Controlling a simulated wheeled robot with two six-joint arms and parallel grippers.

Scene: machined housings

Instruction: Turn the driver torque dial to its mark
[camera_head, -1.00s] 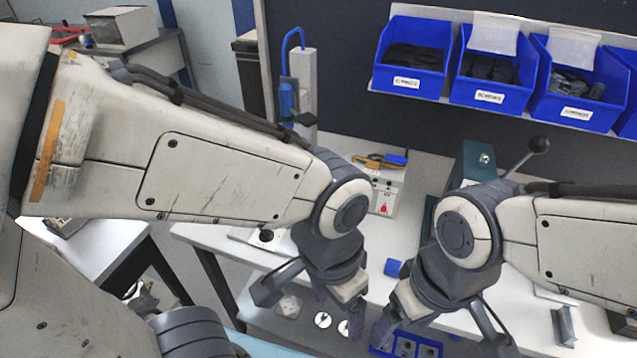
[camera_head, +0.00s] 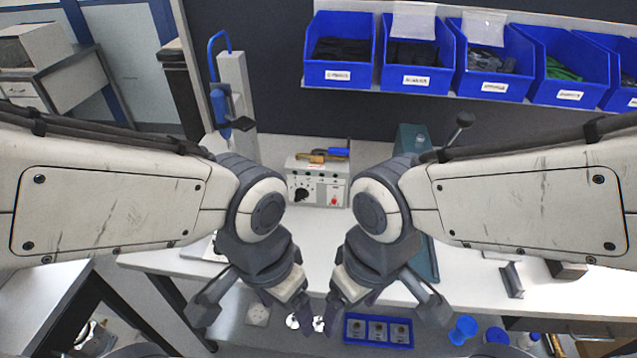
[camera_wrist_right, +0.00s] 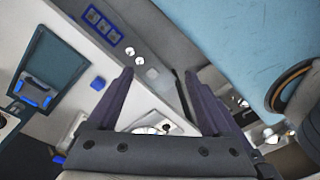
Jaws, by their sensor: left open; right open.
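The driver's control box (camera_head: 328,170) is a pale unit standing at the back of the bench. Its black round dial (camera_head: 301,193) is on the left of the front face, with a red mark or button to its right. The dial's exact setting is too small to read. A driver with a yellow and blue body (camera_head: 322,156) lies on top. My left gripper (camera_head: 285,312) is open and empty, low in front of the box and apart from it. My right gripper (camera_head: 338,315) is open and empty beside it; its spread fingers show in the right wrist view (camera_wrist_right: 158,75).
Blue bins (camera_head: 337,88) line the back shelf. A press with a blue handle (camera_head: 219,100) stands left of the box, and a green fixture with a lever (camera_head: 428,262) stands to its right.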

